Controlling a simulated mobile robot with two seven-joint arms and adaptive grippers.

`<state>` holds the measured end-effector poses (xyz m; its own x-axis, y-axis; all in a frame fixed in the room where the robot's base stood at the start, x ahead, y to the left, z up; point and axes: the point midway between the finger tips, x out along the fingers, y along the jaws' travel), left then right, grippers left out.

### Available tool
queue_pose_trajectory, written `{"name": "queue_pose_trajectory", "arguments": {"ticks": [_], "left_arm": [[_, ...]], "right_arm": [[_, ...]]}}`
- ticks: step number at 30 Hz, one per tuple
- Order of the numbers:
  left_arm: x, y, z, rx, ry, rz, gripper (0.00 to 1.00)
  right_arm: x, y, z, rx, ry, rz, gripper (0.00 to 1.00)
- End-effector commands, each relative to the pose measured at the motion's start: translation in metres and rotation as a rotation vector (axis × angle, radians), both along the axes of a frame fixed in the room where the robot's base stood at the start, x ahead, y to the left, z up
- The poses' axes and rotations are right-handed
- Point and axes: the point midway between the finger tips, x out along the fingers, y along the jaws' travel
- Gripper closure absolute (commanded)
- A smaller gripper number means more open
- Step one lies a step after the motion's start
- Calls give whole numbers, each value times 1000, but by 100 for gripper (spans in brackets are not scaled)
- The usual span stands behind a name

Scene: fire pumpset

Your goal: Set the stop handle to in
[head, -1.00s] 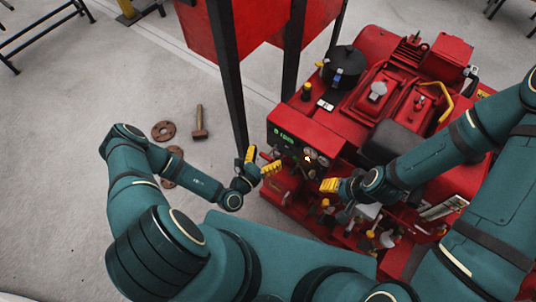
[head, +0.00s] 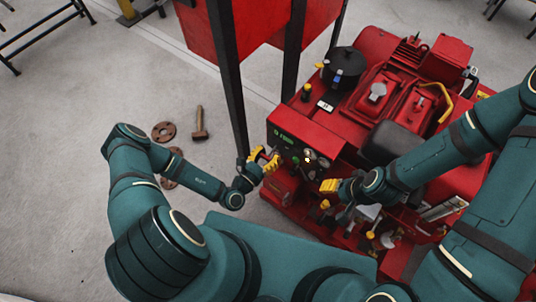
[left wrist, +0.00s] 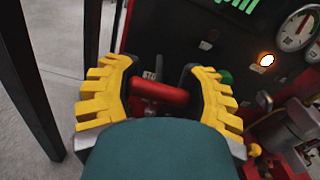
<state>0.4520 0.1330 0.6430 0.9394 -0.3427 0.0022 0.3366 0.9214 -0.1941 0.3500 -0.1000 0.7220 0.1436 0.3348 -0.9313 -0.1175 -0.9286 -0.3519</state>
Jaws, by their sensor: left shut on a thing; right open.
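The stop handle (left wrist: 160,93) is a red bar in front of the dark control panel (left wrist: 215,45) in the left wrist view. A partly hidden label reading "STO" shows just behind it. My left gripper (head: 265,160) has yellow fingers, one at each side of the bar, and is shut on it. How far the handle stands out from the panel I cannot tell. My right gripper (head: 329,186) is open and empty in front of the red pumpset (head: 315,130), right of the left gripper.
Gauges (left wrist: 296,30) and a lit lamp (left wrist: 267,60) sit on the panel right of the handle. A dark post (head: 231,85) stands close left of my left gripper. A hammer (head: 200,122) and rusty flanges (head: 163,131) lie on the floor at left.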

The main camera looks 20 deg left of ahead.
Motion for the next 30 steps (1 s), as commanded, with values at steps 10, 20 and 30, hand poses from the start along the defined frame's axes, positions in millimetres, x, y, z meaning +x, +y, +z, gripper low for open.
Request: {"name": "queue_pose_trajectory", "arguments": {"ticks": [10, 20, 30], "left_arm": [[24, -8, -1, 0, 4, 2, 98], [24, -8, -1, 0, 3, 2, 12], [16, -5, -1, 0, 3, 3, 12]], "right_arm": [[-2, 0, 9, 1, 5, 1, 47], [-2, 0, 9, 1, 5, 1, 47], [-2, 0, 9, 1, 5, 2, 47]]}}
